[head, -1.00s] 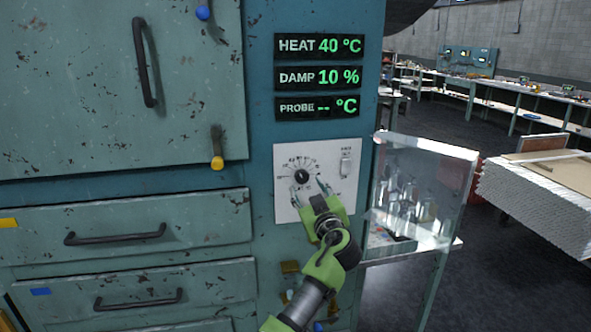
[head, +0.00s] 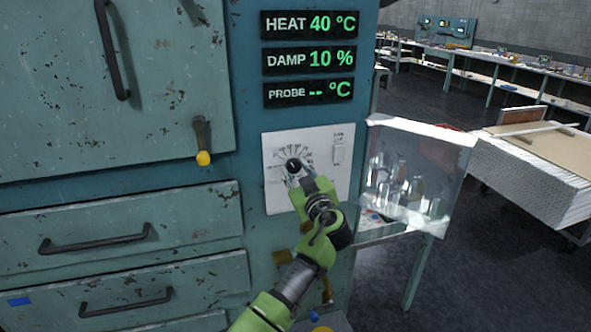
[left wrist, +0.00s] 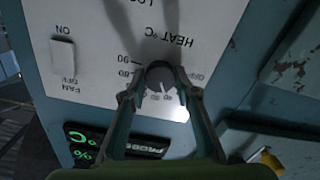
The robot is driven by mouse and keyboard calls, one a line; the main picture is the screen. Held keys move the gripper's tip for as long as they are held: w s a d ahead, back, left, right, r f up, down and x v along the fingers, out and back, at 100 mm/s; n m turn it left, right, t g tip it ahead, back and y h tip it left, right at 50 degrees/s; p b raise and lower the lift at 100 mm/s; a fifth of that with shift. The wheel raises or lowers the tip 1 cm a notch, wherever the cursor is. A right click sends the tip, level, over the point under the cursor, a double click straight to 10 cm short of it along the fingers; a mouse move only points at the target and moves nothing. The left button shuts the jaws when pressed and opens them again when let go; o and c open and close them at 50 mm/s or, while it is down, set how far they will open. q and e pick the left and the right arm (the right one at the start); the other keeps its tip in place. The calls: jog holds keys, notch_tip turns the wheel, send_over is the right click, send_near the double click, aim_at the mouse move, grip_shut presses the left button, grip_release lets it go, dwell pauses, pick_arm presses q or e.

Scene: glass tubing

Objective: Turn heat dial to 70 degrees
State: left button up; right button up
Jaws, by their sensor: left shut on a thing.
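The black heat dial (head: 293,165) sits on the white control panel (head: 340,180) of the teal cabinet, with a printed scale around it. In the left wrist view the dial (left wrist: 160,74) is a dark round knob, and the words HEAT and FAN appear upside down. My green left gripper (head: 297,177) is at the dial, and its two fingers are shut on the knob's sides. The heat display (head: 311,23) reads 40 °C. My right gripper does not show.
Below it, the damp display (head: 311,59) reads 10 % and the probe display (head: 309,92) shows dashes. A fan switch (head: 338,153) is right of the dial. A clear box with glassware (head: 440,165) stands close at the right. Drawer handles (head: 95,240) stick out at the left.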

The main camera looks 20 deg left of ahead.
pick_arm(q)
jog(key=shift+c, duration=0.3)
jog(key=shift+m+b, duration=0.5)
jog(key=shift+b, duration=0.15)
jog(key=shift+m+b, duration=1)
jog(key=shift+m, duration=0.1)
jog(key=shift+m+b, duration=0.55)
jog(key=shift+m, duration=0.25)
jog(key=shift+r+m+b, duration=0.1)
jog(key=shift+m+b, duration=0.2)
jog(key=shift+m, duration=0.6)
jog(key=m, duration=0.3)
jog(key=shift+r+m, duration=0.1)
jog(key=shift+m, duration=0.2)
jog(key=shift+r+m, duration=0.1)
jog(key=shift+m, duration=2.2)
